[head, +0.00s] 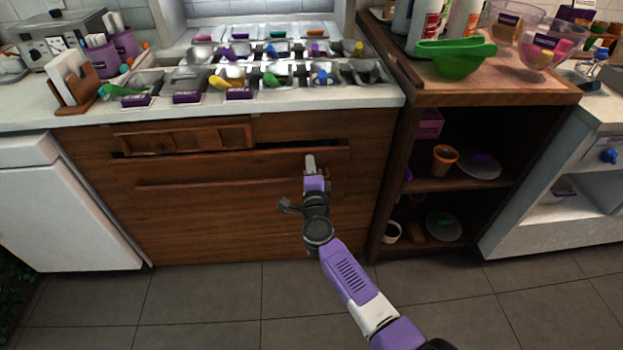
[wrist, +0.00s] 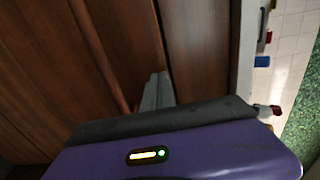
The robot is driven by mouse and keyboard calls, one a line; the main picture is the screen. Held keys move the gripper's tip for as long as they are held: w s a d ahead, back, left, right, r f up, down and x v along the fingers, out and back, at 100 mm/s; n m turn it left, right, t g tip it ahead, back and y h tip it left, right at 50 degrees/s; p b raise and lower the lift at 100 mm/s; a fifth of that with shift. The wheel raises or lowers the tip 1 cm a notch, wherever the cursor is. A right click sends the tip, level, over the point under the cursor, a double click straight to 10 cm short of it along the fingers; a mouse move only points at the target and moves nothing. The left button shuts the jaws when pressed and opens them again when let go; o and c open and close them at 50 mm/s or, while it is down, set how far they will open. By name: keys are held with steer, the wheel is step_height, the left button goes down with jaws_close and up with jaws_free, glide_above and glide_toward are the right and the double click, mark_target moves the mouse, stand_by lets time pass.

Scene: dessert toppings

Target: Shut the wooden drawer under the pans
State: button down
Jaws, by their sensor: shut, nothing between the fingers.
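The wooden drawer (head: 220,168) is in the brown cabinet under the pans (head: 240,78). Its long front has a horizontal rail (head: 220,183). A narrow dark gap shows above the front's top edge, so it appears slightly out from the cabinet; how far is hard to tell. My gripper (head: 310,164) is shut and empty, at the right part of the drawer front, near its top edge. In the wrist view the grey fingers (wrist: 157,90) point at the brown wood beside a dark seam, with the rail (wrist: 100,55) to their left. Whether they touch the wood cannot be told.
A wooden panel (head: 183,137) with recesses sits above the drawer at the left. An open shelf unit (head: 390,130) with cups and plates stands to the right. A white appliance (head: 65,210) stands at the left. The tiled floor (head: 210,300) in front is clear.

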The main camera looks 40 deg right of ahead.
mark_target(309, 153)
steer(key=shift+w+d, duration=0.4)
steer(key=shift+w, duration=0.05)
steer(key=b+x, duration=0.1)
steer(key=x, duration=0.3)
steer(key=shift+f, duration=0.1)
steer(key=shift+w+d+b, duration=0.15)
steer(key=shift+w+b, duration=0.1)
steer(key=shift+b, duration=0.1)
steer(key=shift+w+r, duration=0.1)
steer(key=shift+r, duration=0.2)
